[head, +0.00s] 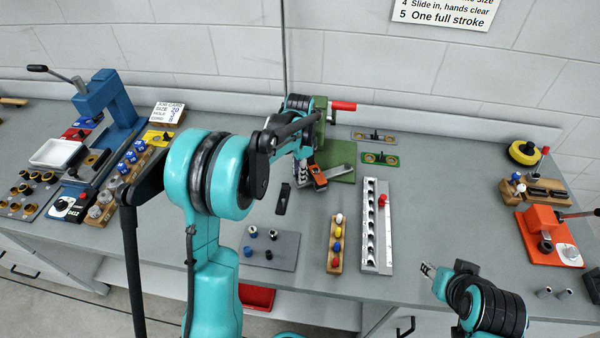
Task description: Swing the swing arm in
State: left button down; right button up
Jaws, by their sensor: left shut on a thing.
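A green machine (331,120) with a red handle (343,106) stands at the back middle of the bench, on a green base plate (344,176). A grey and orange bar (318,176), which looks like the swing arm, sticks out low at its front over the plate's left part. My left gripper (302,172) points down at the left end of this bar and is shut on it. My own wrist and forearm hide much of the machine and the grip. My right gripper (428,270) is over the bench's front edge at the right, away from the machine; its finger gap is unclear.
A grey rail with a red slider (382,200) and a wooden block with coloured knobs (337,242) lie right of centre. A grey plate with pegs (272,248) lies in front. A blue press (108,105) stands left, an orange device (547,235) right. Bench between rail and orange device is clear.

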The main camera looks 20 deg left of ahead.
pick_arm(q)
jog(key=c, duration=1.3)
grip_release()
jog(key=shift+r, duration=0.1)
notch_tip(320, 180, up, 12)
